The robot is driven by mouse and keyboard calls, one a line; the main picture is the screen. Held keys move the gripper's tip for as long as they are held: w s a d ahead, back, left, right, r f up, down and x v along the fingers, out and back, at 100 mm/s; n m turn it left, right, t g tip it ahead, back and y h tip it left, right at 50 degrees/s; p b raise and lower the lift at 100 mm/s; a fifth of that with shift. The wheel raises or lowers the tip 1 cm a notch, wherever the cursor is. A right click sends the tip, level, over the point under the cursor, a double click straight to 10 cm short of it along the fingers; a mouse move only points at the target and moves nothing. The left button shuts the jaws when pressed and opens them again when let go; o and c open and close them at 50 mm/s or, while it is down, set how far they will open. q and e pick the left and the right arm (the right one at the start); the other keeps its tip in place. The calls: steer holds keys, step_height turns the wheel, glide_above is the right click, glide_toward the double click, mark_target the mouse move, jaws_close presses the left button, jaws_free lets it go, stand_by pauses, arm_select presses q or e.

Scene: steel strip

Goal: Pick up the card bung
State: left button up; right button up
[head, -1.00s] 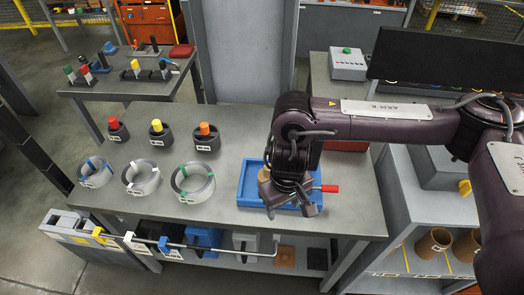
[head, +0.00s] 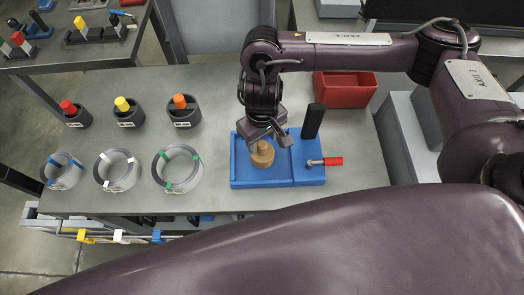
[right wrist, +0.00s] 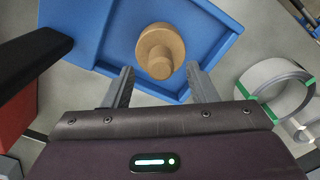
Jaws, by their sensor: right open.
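The card bung (head: 263,154) is a brown, stepped round plug sitting in the left part of a blue tray (head: 240,178) on the steel table. In the right wrist view the bung (right wrist: 160,48) stands just beyond the fingertips, about centred between them. My right gripper (head: 272,136) is above the tray by the bung, and its jaws (right wrist: 160,72) are apart with nothing between them. The head view partly hides the bung's top behind the gripper. My left gripper is not in view.
A black upright block (head: 313,121) and a red-handled tool (head: 330,161) are at the tray's right. A red bin (head: 345,90) stands behind. Rings with coloured marks (head: 177,170) and dark cups with coloured plugs (head: 182,110) are to the left. A purple arm link of mine crosses the foreground.

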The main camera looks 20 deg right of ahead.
mark_target(262, 143)
step_height(262, 143, down, 4)
steer(key=shift+r, duration=0.25)
steer(key=shift+c, duration=0.9)
steer(key=c, duration=0.9)
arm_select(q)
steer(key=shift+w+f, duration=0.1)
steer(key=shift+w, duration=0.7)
arm_select(e)
steer(key=shift+r, duration=0.1)
